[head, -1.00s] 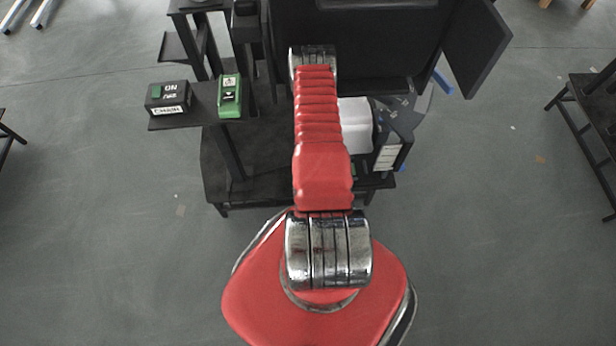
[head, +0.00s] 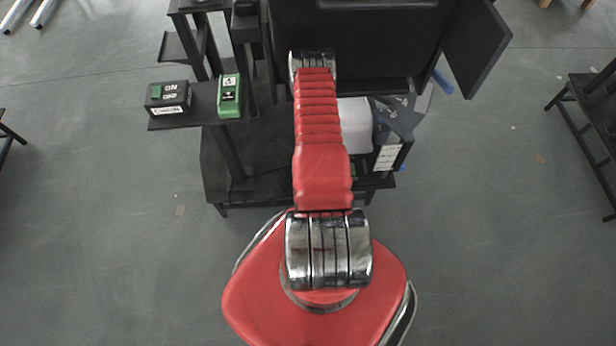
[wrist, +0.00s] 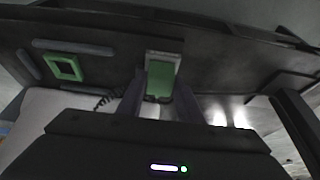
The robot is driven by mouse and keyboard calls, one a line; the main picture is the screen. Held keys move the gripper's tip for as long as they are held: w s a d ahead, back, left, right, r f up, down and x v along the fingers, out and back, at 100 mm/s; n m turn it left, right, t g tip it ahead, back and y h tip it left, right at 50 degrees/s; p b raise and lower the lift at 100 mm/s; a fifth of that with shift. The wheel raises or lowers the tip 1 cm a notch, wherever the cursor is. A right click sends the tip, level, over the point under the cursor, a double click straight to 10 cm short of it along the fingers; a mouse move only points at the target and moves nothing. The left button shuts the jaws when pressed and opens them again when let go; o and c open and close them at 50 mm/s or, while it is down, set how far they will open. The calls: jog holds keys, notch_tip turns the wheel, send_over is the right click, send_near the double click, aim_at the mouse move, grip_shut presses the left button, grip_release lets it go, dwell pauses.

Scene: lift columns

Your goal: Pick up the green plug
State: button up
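The green plug (wrist: 161,80) shows in the wrist view as a green rectangle with a grey upper edge, against a dark panel. My gripper (wrist: 161,88) has its two dark fingers apart, one on each side of the green plug. I cannot tell whether the fingers touch it. The lower part of the plug is hidden behind the gripper body. In the head view my red arm and the dark cabinet hide the gripper and the plug.
A green square frame (wrist: 64,67) sits on the panel left of the plug. In the head view, a black box (head: 168,98) and a green box (head: 229,96) stand on a side shelf. A white block (head: 355,125) lies right of my arm. Open floor surrounds the stand.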

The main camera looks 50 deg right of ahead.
jog(key=c, duration=0.5)
jog(key=shift+r, duration=0.1)
jog(key=shift+r, duration=4.95)
